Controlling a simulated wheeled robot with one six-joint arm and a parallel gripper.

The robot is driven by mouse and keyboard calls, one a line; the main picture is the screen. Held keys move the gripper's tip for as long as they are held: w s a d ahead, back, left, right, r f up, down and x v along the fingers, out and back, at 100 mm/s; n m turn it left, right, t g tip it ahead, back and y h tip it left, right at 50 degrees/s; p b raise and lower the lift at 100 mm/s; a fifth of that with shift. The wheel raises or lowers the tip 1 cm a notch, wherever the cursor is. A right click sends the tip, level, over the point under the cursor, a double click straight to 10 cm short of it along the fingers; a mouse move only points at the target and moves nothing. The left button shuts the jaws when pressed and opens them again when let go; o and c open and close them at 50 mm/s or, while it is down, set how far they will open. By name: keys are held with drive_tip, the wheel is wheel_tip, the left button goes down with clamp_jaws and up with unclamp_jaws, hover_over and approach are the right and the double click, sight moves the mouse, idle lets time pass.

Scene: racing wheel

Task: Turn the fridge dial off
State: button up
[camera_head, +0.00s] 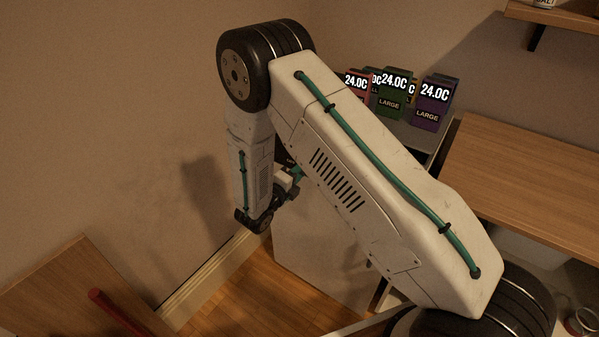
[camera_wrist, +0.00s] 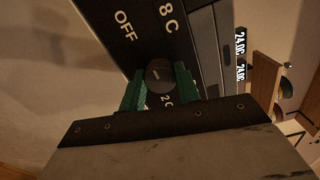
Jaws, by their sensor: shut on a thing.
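The fridge dial (camera_wrist: 160,78) is a dark round knob on a black panel (camera_wrist: 135,50) marked "OFF", "8 C" and "2 C". A short light mark shows on its face. I cannot tell for sure which label it points to. My gripper (camera_wrist: 159,70) has its green fingers on both sides of the dial and is shut on it. In the head view the fridge (camera_head: 315,255) is a pale cabinet partly hidden behind my arm. My gripper (camera_head: 296,176) shows there small and partly covered at the fridge's upper left; the dial is hidden.
Several coloured boxes (camera_head: 432,103) labelled "24.0C" stand behind my arm. A wooden countertop (camera_head: 535,175) is at the right and a wall shelf (camera_head: 560,14) above it. A wooden surface (camera_head: 75,290) with a red bar is at lower left. The wall is close on the left.

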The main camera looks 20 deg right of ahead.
drive_tip(key=o, duration=1)
drive_tip(key=v, duration=0.8)
drive_tip(key=shift+d, duration=0.1)
